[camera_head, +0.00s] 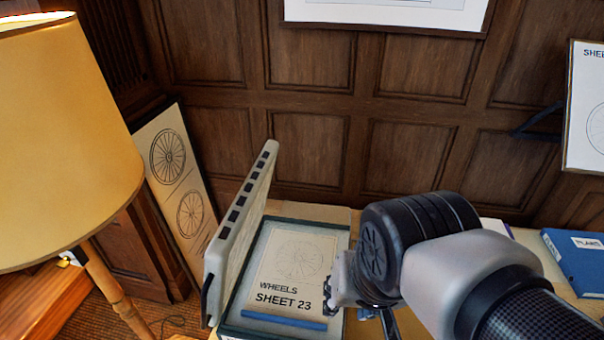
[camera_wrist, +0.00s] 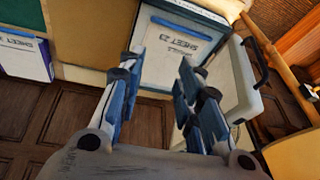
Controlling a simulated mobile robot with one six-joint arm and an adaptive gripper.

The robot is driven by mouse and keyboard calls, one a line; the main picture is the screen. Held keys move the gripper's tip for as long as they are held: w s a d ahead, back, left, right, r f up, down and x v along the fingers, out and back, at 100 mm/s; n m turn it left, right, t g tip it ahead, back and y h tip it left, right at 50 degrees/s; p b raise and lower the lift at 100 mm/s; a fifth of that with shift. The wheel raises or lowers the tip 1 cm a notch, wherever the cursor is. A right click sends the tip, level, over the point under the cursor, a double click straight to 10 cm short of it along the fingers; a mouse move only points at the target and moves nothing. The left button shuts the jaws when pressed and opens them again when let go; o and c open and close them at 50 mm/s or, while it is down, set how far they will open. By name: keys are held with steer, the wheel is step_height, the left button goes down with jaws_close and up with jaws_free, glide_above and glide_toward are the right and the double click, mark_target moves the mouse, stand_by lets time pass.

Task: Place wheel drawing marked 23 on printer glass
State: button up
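The wheel drawing (camera_head: 290,262), marked "WHEELS SHEET 23", lies flat on the printer (camera_head: 345,222) bed, inside its dark rim. A blue strip (camera_head: 284,319) runs along its near edge. In the wrist view, the drawing (camera_wrist: 165,70) and its blue strip (camera_wrist: 180,27) show beyond the fingertips. The printer lid (camera_head: 240,225) stands open on the left. My gripper (camera_head: 358,300) is at the right side of the sheet. In the wrist view, my gripper (camera_wrist: 162,75) has its fingers spread with nothing between them. The glass under the sheet is mostly hidden.
A lamp (camera_head: 65,140) stands at the left. A wheel board (camera_head: 180,185) leans on the panelled wall behind the lid. A blue binder (camera_head: 577,262) lies on the right of the desk. Another sheet board (camera_head: 585,105) is held up at the far right.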

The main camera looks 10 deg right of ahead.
steer(key=s+n, duration=0.3)
steer(key=shift+s+d+r+t, duration=0.25)
steer(key=shift+d+t, duration=0.05)
steer(key=shift+d, duration=0.05)
step_height(320, 180, down, 5)
steer(key=b, duration=0.4)
steer(key=shift+r+b, duration=0.2)
steer(key=shift+b, duration=0.1)
steer(key=shift+c, duration=0.2)
